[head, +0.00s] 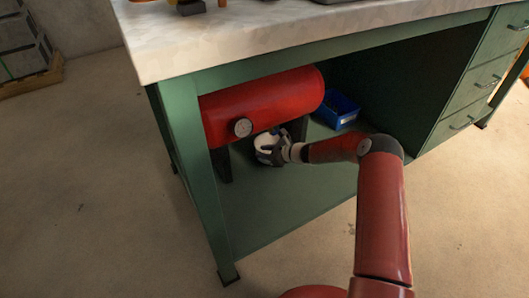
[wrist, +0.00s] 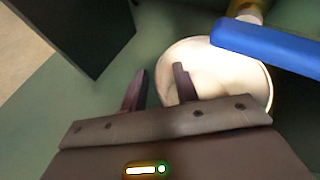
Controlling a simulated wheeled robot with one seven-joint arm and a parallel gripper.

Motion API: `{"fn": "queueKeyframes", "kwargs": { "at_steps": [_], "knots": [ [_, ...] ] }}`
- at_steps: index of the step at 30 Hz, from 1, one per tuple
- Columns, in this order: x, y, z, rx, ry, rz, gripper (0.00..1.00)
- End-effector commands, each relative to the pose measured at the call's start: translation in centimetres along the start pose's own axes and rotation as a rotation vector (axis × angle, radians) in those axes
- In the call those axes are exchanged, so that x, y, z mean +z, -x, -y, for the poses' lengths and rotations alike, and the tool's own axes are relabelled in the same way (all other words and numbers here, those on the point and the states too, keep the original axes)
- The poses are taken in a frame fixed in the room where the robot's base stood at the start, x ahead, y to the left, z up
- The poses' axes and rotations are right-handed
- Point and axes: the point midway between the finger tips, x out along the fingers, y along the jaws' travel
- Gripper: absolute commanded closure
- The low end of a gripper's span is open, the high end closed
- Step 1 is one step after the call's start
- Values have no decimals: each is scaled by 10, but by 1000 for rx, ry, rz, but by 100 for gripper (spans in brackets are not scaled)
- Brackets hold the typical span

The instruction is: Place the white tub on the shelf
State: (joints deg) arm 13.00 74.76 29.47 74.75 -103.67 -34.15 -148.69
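The white tub (head: 263,143) stands on the green lower shelf of the workbench, below the red tank. My gripper (head: 283,147) is at the tub's right side in the head view and partly covers it. In the wrist view the tub (wrist: 215,75) is round and pale, seen from above. My gripper's fingers (wrist: 161,70) are apart there. The left finger lies outside the tub's outline and the right finger overlaps it, with the near rim between them. I cannot tell whether either finger touches the tub.
The red tank (head: 262,105) with a round gauge (head: 242,127) hangs low over the tub. A blue handle (wrist: 270,45) on a brass-coloured fitting (wrist: 246,12) crosses above the tub. A dark support (wrist: 80,35) stands left. A blue bin (head: 337,111) sits behind right.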

Motion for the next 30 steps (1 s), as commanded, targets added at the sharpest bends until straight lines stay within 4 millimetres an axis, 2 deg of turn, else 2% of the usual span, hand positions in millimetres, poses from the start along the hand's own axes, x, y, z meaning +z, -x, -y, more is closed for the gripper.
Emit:
{"fn": "queueKeyframes", "kwargs": {
  "at_steps": [8, 11, 21, 25, 30],
  "knots": [
    [1, 6, 1, 0, 0, 0, 70],
    [1, 21, 1, -2, 1, -1, 70],
    [1, 91, 1, -2, 0, -1, 70],
    [0, 110, 1, -1, 1, -1, 70],
    [1, 120, 0, 0, 1, 1, 70]
  ]
}}
